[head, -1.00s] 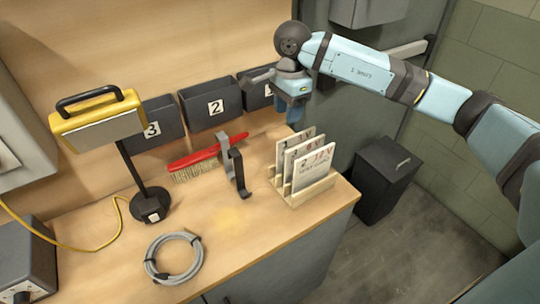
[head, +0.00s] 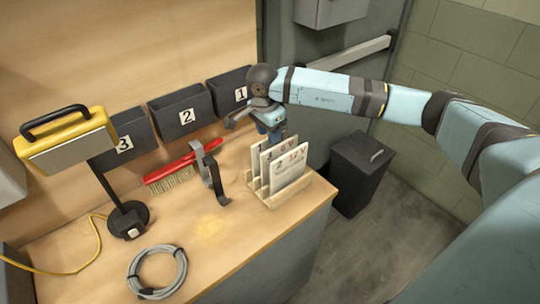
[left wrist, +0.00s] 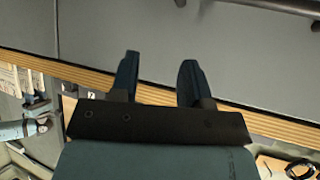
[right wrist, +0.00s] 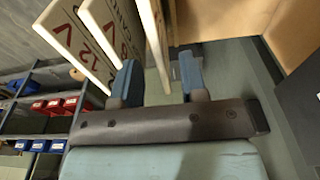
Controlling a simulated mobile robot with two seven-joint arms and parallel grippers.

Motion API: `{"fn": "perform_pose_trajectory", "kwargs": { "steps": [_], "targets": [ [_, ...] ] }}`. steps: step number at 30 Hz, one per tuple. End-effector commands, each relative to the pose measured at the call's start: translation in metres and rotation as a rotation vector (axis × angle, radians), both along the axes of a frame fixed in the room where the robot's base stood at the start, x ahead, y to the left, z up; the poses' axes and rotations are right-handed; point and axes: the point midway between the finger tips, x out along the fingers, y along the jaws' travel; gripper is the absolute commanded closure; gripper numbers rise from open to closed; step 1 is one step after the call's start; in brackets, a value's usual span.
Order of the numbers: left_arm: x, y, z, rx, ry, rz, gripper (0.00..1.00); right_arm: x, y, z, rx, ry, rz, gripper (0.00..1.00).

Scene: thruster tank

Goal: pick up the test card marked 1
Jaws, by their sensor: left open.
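Three white test cards stand upright in a light wooden rack (head: 303,186) at the bench's right corner. The front card (head: 290,168) carries a red voltage marking; I cannot read the card numbers surely. My right gripper (head: 272,135) points down at the rack's back end. In the right wrist view, my right gripper (right wrist: 158,82) has its fingers apart, with the edge of the rearmost card (right wrist: 155,38) showing between or just beyond them. The other cards (right wrist: 75,40) lie left of it. My left gripper (left wrist: 160,75) is open and empty before a grey panel, outside the head view.
Wall bins numbered 1 (head: 228,92), 2 (head: 183,112) and 3 (head: 124,143) stand behind. A red brush (head: 180,166), a dark bracket (head: 215,178), a cable coil (head: 157,272) and a yellow lamp (head: 66,143) are on the bench. A black bin (head: 358,175) stands right.

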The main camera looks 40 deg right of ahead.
Motion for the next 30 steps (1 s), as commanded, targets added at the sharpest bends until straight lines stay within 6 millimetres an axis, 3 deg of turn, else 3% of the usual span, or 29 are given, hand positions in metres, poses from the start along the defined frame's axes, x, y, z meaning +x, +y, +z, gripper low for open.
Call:
{"fn": "perform_pose_trajectory", "kwargs": {
  "steps": [6, 13, 14, 19, 30],
  "targets": [
    [0.0, 0.0, 0.007, 0.0, -0.001, 0.001, 0.57, 0.0, -0.003, -0.025, 0.0, 0.001, -0.001, 0.61],
    [0.0, 0.001, 0.007, 0.0, -0.002, 0.001, 0.57, 0.0, -0.003, -0.027, 0.0, -0.001, -0.001, 0.61],
    [0.0, 0.001, 0.007, 0.0, -0.002, 0.001, 0.57, 0.0, -0.003, -0.027, 0.0, -0.001, -0.001, 0.63],
    [0.001, 0.001, 0.007, 0.0, -0.003, 0.001, 0.57, 0.0, -0.003, -0.027, 0.0, 0.0, -0.001, 1.0],
    [0.001, 0.001, 0.007, 0.0, -0.003, 0.001, 0.57, 0.0, -0.003, -0.026, 0.0, -0.001, -0.001, 1.0]
  ]
}}
